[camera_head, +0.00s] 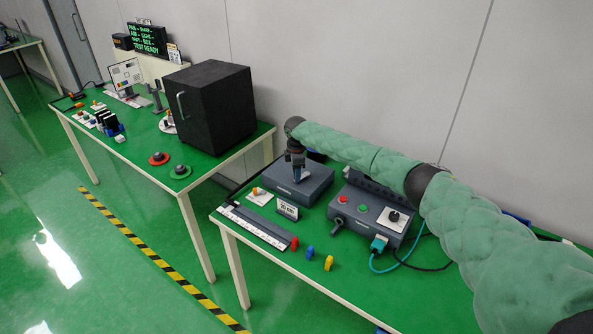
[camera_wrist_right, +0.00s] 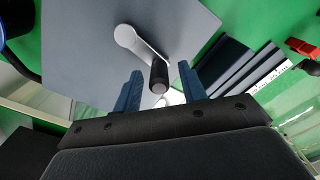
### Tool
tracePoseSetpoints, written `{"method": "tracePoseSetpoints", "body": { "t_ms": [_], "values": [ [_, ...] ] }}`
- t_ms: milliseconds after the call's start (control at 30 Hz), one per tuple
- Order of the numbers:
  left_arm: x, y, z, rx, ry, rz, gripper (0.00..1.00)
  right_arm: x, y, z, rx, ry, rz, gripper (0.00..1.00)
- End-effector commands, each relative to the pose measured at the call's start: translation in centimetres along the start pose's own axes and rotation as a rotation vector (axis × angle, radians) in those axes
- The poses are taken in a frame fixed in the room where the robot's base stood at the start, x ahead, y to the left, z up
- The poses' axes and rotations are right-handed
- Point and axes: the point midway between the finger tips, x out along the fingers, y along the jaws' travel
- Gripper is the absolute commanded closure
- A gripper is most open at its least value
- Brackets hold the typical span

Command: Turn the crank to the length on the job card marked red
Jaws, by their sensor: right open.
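The crank (camera_wrist_right: 142,42) is a silver arm with a black handle on a grey box in the right wrist view. My right gripper (camera_wrist_right: 160,88) is open. Its two blue fingers are on either side of the handle, and I cannot tell if either touches it. In the head view my right gripper (camera_head: 297,175) points down over the grey box (camera_head: 312,188), hiding the crank. A small standing card (camera_head: 288,209) with dark print is in front of the box; its small print is too blurred to read surely. My left gripper is not in view.
A long white scale (camera_head: 255,226) lies at the table's front edge. Red (camera_head: 295,243), blue (camera_head: 309,252) and yellow (camera_head: 328,262) pieces stand near it. A control box (camera_head: 365,213) with buttons and a cable is to the right. Another table with a black cabinet (camera_head: 212,107) is at left.

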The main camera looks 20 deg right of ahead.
Motion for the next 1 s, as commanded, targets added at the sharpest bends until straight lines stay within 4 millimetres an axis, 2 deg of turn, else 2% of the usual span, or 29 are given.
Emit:
{"method": "tracePoseSetpoints", "body": {
  "t_ms": [267,400,467,500,767,1000],
  "values": [
    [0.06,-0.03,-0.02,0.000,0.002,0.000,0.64,0.18,-0.01,-0.01,0.000,0.000,0.000,0.59],
    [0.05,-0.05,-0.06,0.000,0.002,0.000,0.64,0.16,0.00,0.00,0.000,0.000,0.000,0.86],
    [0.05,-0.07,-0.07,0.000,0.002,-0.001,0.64,0.15,0.00,0.00,0.000,0.000,0.000,0.98],
    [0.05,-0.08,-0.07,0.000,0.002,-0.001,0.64,0.14,0.00,0.00,0.000,0.000,0.000,1.00],
    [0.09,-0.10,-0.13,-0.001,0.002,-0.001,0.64,0.15,0.12,-0.08,0.022,0.000,0.001,1.00],
    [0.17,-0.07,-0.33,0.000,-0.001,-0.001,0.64,0.13,0.72,-0.45,0.132,0.001,0.001,1.00]
  ]
}}
